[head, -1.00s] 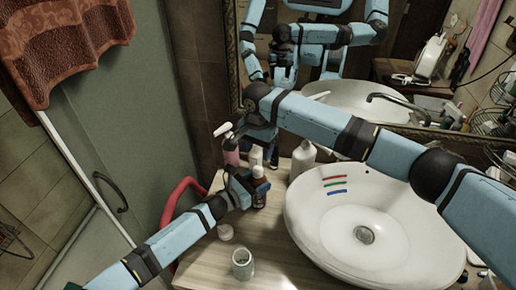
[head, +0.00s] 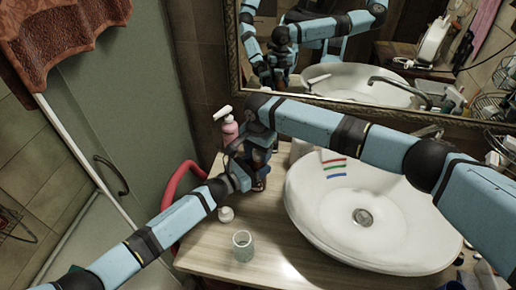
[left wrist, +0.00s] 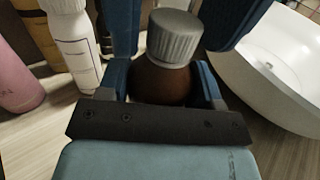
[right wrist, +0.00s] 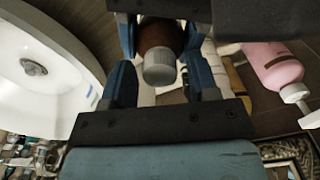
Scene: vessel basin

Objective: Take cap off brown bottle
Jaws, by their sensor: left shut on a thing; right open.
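The brown bottle (left wrist: 160,80) stands upright on the wooden counter (head: 200,250), left of the basin. My left gripper (left wrist: 165,85) is shut on its brown body. The grey ribbed cap (left wrist: 173,36) sits on top of the bottle. My right gripper (right wrist: 165,75) is above, pointing down, with its fingers open on either side of the cap. The cap also shows in the right wrist view (right wrist: 159,68), between these fingers; I cannot tell whether they touch it. In the head view both grippers largely hide the bottle.
The white basin (head: 400,235) is right of the bottle. A pink pump bottle (head: 230,130) and a white bottle (left wrist: 80,45) stand close by. The mirror (head: 340,60) is behind.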

